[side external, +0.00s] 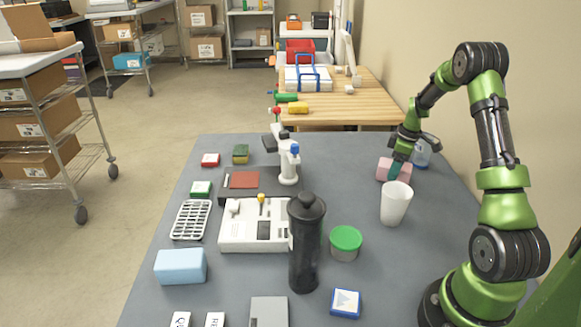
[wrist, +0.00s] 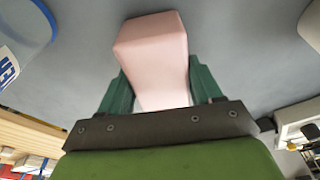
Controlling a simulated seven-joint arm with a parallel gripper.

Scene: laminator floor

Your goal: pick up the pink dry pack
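The pink dry pack (side external: 383,170) is a pale pink block at the right side of the grey table in the side external view, beside a white cup. In the wrist view the pink pack (wrist: 155,50) sits between the two teal fingers of my gripper (wrist: 160,85), its far end sticking out past them. Both fingers lie against its sides, so my gripper (side external: 395,170) looks shut on it. One finger covers part of the pack in the side external view. I cannot tell whether the pack is clear of the table.
The white cup (side external: 396,204) stands just in front of the pack. A clear blue-tinted container (side external: 422,156) is close behind it. A green-lidded jar (side external: 345,243), a black bottle (side external: 305,245) and a microscope-like device (side external: 287,160) stand to the left.

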